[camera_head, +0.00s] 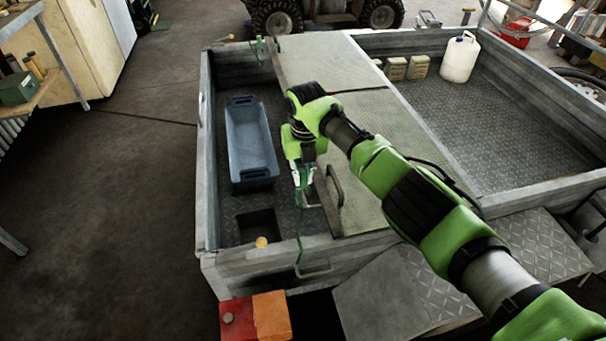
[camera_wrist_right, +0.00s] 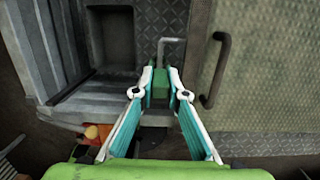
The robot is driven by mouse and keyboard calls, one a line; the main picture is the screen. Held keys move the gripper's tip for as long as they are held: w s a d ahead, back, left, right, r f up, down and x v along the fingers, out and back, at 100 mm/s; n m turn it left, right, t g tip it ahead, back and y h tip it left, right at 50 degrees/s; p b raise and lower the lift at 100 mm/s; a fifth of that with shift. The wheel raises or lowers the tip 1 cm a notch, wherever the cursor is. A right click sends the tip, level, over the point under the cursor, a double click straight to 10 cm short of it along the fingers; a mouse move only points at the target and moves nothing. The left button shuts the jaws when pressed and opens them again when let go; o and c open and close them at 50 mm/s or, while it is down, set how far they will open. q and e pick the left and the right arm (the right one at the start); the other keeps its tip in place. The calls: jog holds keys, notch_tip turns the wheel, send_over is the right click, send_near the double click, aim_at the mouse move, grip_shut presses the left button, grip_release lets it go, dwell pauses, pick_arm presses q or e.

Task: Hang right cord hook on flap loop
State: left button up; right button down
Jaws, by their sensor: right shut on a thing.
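My right gripper (camera_head: 300,181) reaches over the trailer's left compartment. In the right wrist view its fingers (camera_wrist_right: 161,88) are shut on a green block, the body of the cord hook (camera_wrist_right: 160,82). A grey bent rod (camera_wrist_right: 172,47) extends beyond the fingers. A green cord (camera_head: 299,226) hangs from the gripper towards the trailer's front wall. A dark loop-shaped handle (camera_head: 335,186) stands on the flap (camera_head: 360,215), just right of the gripper. It also shows in the right wrist view (camera_wrist_right: 217,70), apart from the hook. My left gripper is not in view.
A blue-grey bin (camera_head: 251,143) lies in the left compartment, with a dark square recess (camera_head: 257,226) nearer the front. A green cord piece (camera_head: 258,48) sits at the far wall. A white canister (camera_head: 460,58) stands at the back right. Red and orange boxes (camera_head: 255,318) sit in front.

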jog(key=shift+f+b, duration=0.95)
jog(key=shift+f, duration=0.35)
jog(key=c, duration=1.9)
grip_release()
jog(key=o, duration=0.5)
jog(key=shift+c, duration=0.2)
jog(key=shift+r, duration=0.15)
jog(key=shift+r+p, duration=3.8)
jog(key=shift+r, duration=0.65)
